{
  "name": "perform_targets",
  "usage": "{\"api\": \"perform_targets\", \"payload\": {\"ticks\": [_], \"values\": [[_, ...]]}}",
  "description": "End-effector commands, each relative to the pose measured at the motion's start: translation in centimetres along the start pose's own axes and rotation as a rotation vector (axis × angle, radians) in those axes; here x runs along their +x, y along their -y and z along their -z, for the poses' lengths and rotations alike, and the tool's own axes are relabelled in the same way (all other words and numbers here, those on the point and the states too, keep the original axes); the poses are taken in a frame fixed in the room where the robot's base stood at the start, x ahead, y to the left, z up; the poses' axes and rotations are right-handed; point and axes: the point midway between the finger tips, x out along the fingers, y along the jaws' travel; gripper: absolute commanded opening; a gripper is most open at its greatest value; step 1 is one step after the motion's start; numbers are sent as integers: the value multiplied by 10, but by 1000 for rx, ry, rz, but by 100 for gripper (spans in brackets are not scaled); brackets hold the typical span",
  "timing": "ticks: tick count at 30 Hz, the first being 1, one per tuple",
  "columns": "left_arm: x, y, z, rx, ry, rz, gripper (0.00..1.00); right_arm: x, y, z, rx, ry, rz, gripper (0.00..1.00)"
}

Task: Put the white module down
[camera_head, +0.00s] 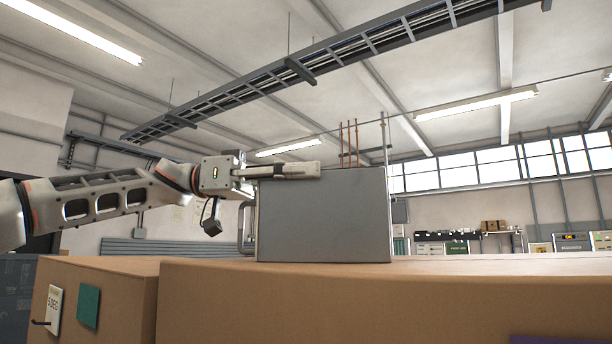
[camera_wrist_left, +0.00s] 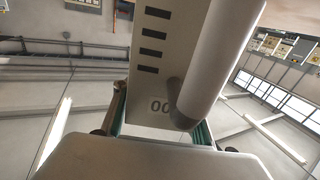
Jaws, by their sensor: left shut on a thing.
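The white module (camera_head: 325,215) shows in the head view as a pale grey box with a broad flat side. It stands upright at the brown top surface (camera_head: 480,266), its lower edge along that surface; I cannot tell whether it rests on it or hangs just above. My left gripper (camera_head: 300,171) comes in from the left and is shut at the module's upper edge. In the left wrist view the module's white face (camera_wrist_left: 150,70) fills the middle, with dark slots, a partly hidden number and a thick round handle (camera_wrist_left: 217,60). The fingertips' contact is hidden. My right gripper is not in view.
The brown top runs clear to the right of the module. A white keypad plate (camera_head: 54,310) and a green card (camera_head: 88,306) are on the front of the left brown block. A thin pole (camera_head: 383,140) rises behind the module. A far shelf (camera_head: 470,236) holds boxes.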

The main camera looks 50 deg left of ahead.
Motion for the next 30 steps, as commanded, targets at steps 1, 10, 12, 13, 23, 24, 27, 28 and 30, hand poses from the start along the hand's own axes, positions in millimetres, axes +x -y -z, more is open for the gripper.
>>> {"api": "perform_targets", "payload": {"ticks": [1, 10, 12, 13, 23, 24, 27, 28, 30], "values": [[0, 0, -1, -1, 0, 0, 47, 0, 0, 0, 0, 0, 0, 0], [0, 0, -1, -1, 0, 0, 59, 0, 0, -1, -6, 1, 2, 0], [0, 0, 0, -1, 0, 0, 59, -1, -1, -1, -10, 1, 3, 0], [0, 0, 0, -1, 0, 0, 59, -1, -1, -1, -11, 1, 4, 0], [-45, 1, 2, 2, -5, 2, 59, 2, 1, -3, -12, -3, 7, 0], [-53, 1, 2, 2, -4, 2, 59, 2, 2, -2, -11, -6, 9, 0], [-74, 1, 2, 2, -3, 2, 59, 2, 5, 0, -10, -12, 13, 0], [-80, 0, 2, 2, -3, 1, 59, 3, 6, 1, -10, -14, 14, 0], [-92, 1, 2, 1, -3, 1, 59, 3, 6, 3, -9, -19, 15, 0]]}}
